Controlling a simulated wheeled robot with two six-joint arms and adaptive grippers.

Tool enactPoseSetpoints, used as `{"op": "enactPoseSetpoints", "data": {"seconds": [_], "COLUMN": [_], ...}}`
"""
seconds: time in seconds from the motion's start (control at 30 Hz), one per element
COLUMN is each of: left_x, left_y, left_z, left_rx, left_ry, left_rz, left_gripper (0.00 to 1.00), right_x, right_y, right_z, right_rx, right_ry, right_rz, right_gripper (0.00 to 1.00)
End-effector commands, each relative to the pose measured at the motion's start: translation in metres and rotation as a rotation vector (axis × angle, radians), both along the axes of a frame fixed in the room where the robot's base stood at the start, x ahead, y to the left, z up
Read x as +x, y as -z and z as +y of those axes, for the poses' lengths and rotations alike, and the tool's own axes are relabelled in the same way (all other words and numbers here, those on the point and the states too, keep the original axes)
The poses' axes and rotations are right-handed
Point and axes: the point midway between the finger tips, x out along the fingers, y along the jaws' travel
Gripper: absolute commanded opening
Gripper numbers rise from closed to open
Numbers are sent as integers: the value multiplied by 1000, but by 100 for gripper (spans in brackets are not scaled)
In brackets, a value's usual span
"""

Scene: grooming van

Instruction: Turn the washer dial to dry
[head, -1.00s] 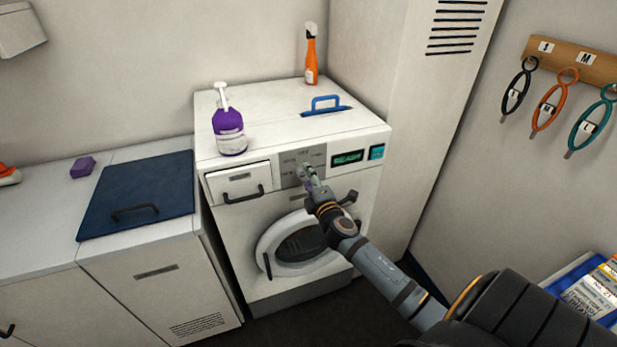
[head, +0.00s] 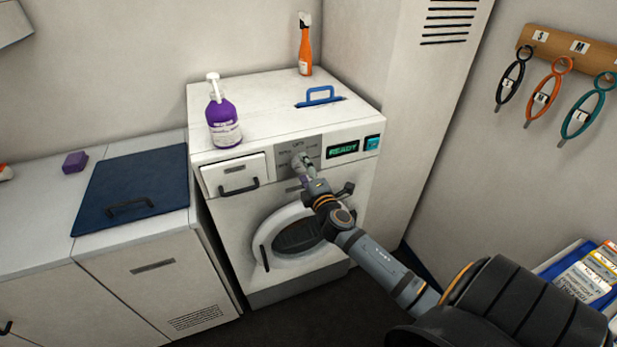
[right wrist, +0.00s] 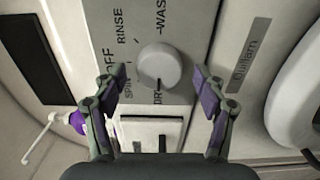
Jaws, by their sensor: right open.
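The washer (head: 225,205) stands against the wall with its round door closed. Its grey dial (right wrist: 159,67) shows in the right wrist view, ringed by the words OFF, RINSE, WASH, SPIN and a partly covered label starting DR. A thin dark mark shows at the dial's edge on the DR side; I cannot tell surely whether it is the pointer. My right gripper (head: 303,164) is at the dial panel. In the right wrist view the right gripper (right wrist: 160,77) is open, one finger either side of the dial, with gaps. My left gripper is out of view.
The washer display (head: 342,149) reads READY, beside a teal button (head: 372,143). A detergent drawer (head: 234,176) sits left of the dial.

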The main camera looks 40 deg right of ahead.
Motion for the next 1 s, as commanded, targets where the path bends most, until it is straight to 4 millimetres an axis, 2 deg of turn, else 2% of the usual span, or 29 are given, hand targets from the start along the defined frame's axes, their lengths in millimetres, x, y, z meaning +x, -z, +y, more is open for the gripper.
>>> {"op": "enactPoseSetpoints", "data": {"seconds": [0.3,0.5,0.63,1.0], "left_x": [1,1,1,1], "left_y": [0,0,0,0], "left_z": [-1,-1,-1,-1], "left_rx": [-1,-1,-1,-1], "left_ry": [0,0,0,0], "left_rz": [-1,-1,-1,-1], "left_gripper": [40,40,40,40], "right_x": [-71,-103,-110,-110], "right_y": [2,2,0,0], "right_z": [17,25,27,27], "right_rx": [-3,-2,-1,-1], "right_ry": [-3,-1,-2,-1], "right_rz": [7,5,1,0], "right_gripper": [72,72,72,72]}}
